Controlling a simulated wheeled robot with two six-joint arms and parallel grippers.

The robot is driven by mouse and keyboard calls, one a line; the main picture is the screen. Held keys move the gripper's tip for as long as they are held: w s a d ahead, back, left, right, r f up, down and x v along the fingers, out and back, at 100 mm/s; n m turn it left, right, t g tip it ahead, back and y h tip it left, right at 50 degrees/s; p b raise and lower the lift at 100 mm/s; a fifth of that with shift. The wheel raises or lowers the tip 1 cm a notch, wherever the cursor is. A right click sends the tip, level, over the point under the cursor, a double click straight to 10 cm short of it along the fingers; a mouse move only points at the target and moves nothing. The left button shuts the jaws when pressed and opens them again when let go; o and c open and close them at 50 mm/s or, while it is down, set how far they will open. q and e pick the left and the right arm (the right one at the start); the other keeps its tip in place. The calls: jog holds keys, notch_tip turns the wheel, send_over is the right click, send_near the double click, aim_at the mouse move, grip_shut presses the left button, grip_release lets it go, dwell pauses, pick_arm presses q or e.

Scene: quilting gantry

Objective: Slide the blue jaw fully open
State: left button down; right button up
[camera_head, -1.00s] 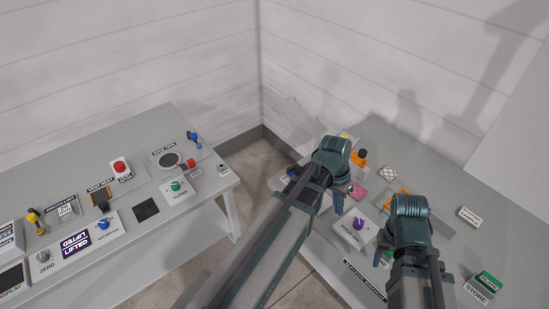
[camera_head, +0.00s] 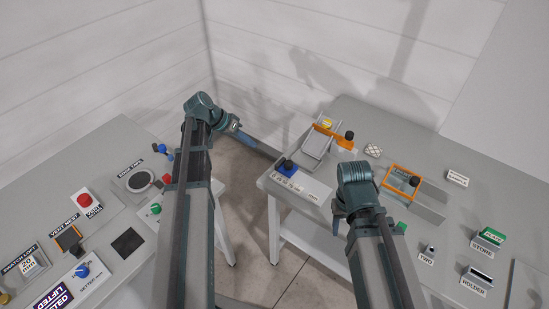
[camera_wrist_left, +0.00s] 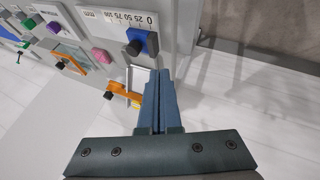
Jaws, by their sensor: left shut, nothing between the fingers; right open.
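The blue jaw (camera_head: 287,167) is a small blue block with a dark knob, at the left end of a white plate with a printed millimetre scale. In the left wrist view the blue jaw (camera_wrist_left: 148,42) sits beside the 0 mark, its dark knob toward the higher numbers. My left gripper (camera_head: 277,155) is shut and empty, its fingertips close to the jaw's far-left side. In the left wrist view its closed fingers (camera_wrist_left: 163,75) point at the jaw's edge; I cannot tell whether they touch. My right gripper (camera_head: 337,226) is open, low at the right, mostly hidden by its wrist.
An orange jaw (camera_head: 334,132) with a black knob stands behind the scale plate. An orange frame (camera_head: 403,181), a green-topped store block (camera_head: 490,238) and a holder (camera_head: 477,279) are farther right. A floor gap separates this table from the left table (camera_head: 118,135).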

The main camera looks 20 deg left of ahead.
pick_arm(q)
jog(key=b, duration=0.8)
send_near(277, 165)
jog(key=x, duration=0.4)
jog(key=w+r+x, duration=0.1)
jog(key=x, duration=0.1)
jog(key=shift+w+d+f, duration=0.2)
jog(key=shift+d+f, duration=0.1)
jog(key=shift+d, duration=0.7)
jog(key=s+d, duration=0.1)
jog(key=d, duration=0.2)
jog(key=s+d, duration=0.1)
jog(key=d, duration=0.3)
jog(key=s+d, duration=0.2)
jog(key=d, duration=0.2)
